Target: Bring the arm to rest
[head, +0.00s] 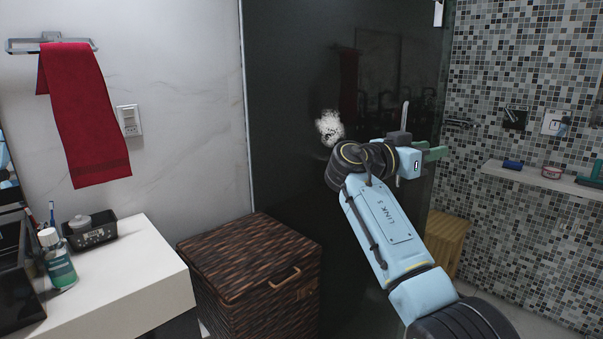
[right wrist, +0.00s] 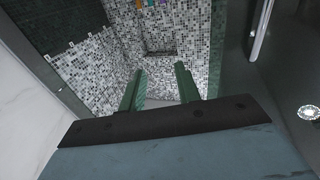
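My right arm (head: 382,225) reaches up from the lower right in the head view. Its gripper (head: 436,154) is raised in front of the dark glass panel (head: 290,110), beside an upright metal handle (head: 404,115). In the right wrist view the two green fingers of the right gripper (right wrist: 160,82) stand apart with nothing between them. I cannot tell from these views how far the gripper is from the glass. My left gripper is not in view.
A lidded wicker basket (head: 255,275) stands below, left of my arm. A white counter (head: 130,275) with a bottle (head: 57,262) is at the left. A red towel (head: 85,120) hangs on the wall. A shelf (head: 545,180) and wooden stool (head: 446,240) are at the right.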

